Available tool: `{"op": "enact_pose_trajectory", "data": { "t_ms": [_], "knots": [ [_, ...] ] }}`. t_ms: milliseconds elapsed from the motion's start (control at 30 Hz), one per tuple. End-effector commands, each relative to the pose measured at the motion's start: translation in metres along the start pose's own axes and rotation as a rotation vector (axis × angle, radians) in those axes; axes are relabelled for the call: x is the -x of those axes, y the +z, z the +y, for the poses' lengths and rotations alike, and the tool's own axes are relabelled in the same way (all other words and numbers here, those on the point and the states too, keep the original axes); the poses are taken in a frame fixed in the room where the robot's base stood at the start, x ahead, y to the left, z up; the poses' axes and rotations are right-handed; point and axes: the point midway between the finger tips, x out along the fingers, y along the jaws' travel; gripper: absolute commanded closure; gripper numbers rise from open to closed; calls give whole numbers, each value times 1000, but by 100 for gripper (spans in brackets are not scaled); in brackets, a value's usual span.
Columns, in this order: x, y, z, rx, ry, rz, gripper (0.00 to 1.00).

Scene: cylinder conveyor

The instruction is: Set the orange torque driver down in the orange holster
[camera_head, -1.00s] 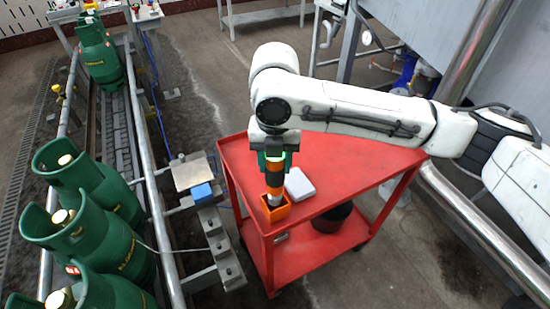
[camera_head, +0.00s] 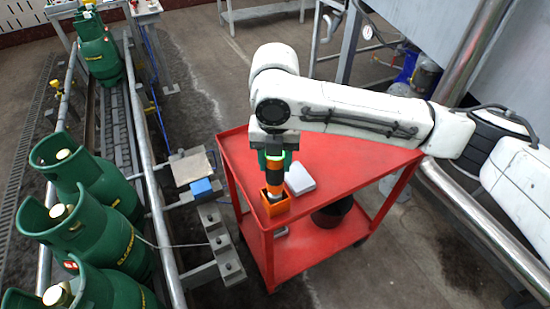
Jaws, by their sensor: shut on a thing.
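The orange torque driver (camera_head: 272,177), with a dark band around its middle, stands upright in my gripper (camera_head: 271,158). My gripper points down and is shut on the driver's upper part, where some green shows. The orange holster (camera_head: 277,206) is an open box on the near left corner of the red cart (camera_head: 335,185). The driver's pale lower tip is at the holster's opening and appears to be inside it. The holster's inside is mostly hidden, so I cannot tell whether the tip touches its bottom.
A light grey box (camera_head: 299,178) lies on the cart top just right of the holster. A black bucket (camera_head: 332,214) is on the lower shelf. Green gas cylinders (camera_head: 100,240) stand along the conveyor at left, behind a metal rail (camera_head: 150,165). The cart's right side is clear.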

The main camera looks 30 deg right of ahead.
Motion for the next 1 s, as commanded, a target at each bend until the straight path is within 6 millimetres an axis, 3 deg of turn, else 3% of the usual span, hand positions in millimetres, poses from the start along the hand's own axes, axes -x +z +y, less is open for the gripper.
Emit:
{"op": "enact_pose_trajectory", "data": {
  "t_ms": [1000],
  "knots": [
    [-31,1,0,0,1,-1,100]
  ]
}}
